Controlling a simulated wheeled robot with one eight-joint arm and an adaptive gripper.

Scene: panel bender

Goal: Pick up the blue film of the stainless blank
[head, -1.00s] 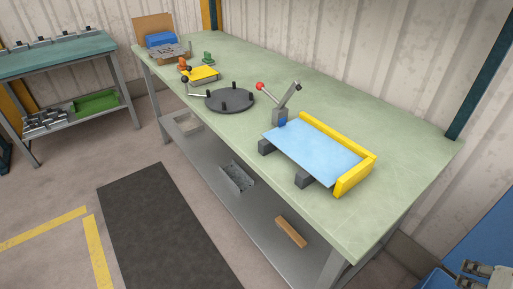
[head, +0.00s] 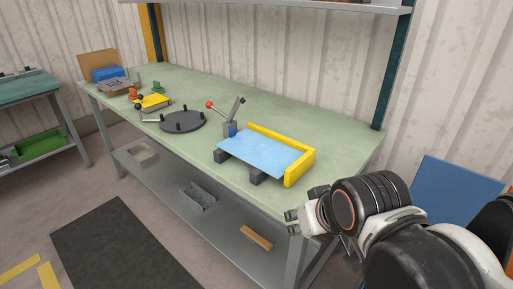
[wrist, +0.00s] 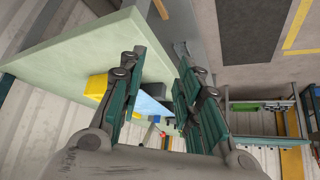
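The blue film (head: 262,153) is a flat light-blue sheet covering the top of the stainless blank; I cannot make out bare metal. It lies on dark blocks against a yellow L-shaped stop (head: 299,166) at the near right part of the bench. My gripper (head: 293,222) is low and right of it, beyond the bench's front edge, apart from the film. In the wrist view the gripper (wrist: 161,62) has its two fingers spread with nothing between them. A part of the film (wrist: 151,106) shows beyond the fingers, partly hidden.
A red-knobbed lever clamp (head: 231,129) stands behind the film's left corner. Left of it on the bench (head: 310,131) are a dark round plate (head: 182,122) with pegs and a yellow fixture (head: 152,102). A lower shelf holds a wooden block (head: 257,238). A blue panel (head: 458,205) stands right.

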